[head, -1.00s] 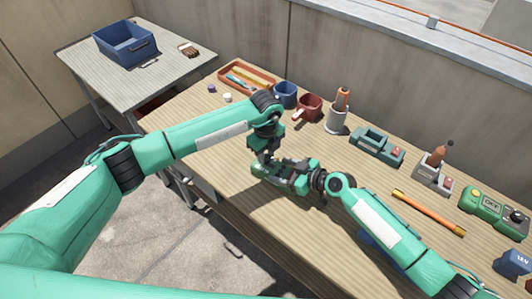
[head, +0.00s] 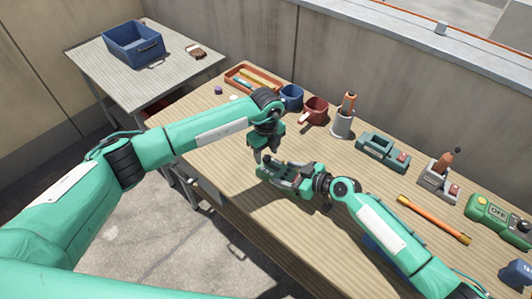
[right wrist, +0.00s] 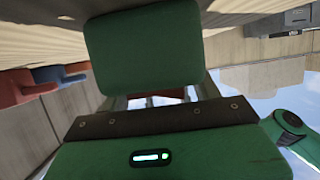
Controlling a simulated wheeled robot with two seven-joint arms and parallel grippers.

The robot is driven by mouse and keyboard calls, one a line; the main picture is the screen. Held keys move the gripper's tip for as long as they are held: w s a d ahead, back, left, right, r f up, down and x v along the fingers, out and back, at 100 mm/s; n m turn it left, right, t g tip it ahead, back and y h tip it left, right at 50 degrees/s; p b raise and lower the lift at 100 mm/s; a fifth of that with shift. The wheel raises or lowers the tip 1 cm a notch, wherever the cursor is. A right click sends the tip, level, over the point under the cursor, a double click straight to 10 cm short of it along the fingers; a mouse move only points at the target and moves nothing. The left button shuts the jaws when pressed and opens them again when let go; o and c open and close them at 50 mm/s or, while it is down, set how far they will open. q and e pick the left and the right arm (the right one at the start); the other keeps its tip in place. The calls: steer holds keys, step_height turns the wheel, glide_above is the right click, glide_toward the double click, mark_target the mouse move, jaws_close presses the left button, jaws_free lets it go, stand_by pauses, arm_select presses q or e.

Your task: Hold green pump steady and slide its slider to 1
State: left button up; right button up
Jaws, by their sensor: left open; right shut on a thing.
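The green pump (head: 267,172) is near the middle of the wooden workbench, low over or on its top; I cannot tell which. My right gripper (head: 285,181) is shut on it from the right. In the right wrist view the pump (right wrist: 145,45) shows as a plain green block beyond the gripper's body. My left gripper (head: 264,157) points down from above, open, with its fingertips just over or beside the pump's left part. Whether they touch it is unclear. The pump's slider and its marks are too small or hidden to make out.
Along the bench's back edge stand a tool tray (head: 252,77), a blue mug (head: 291,97), a red mug (head: 315,110), a tool holder (head: 341,123), a grey-green box (head: 377,146) and a green OFF unit (head: 490,212). An orange rod (head: 434,219) lies at right. Front-left bench is clear.

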mark_target(266, 157)
arm_select(q)
step_height(266, 157, up, 11)
stand_by(0.3)
steer(key=shift+r, duration=0.1)
arm_select(e)
steer(key=o, duration=1.5)
steer(key=shift+o, duration=0.4)
steer(key=shift+o, duration=0.8)
arm_select(q)
steer(key=shift+f, duration=0.2)
arm_select(e)
steer(key=shift+v, duration=4.5)
arm_select(q)
steer(key=shift+f, duration=0.1)
arm_select(e)
steer(key=shift+s+f, duration=0.1)
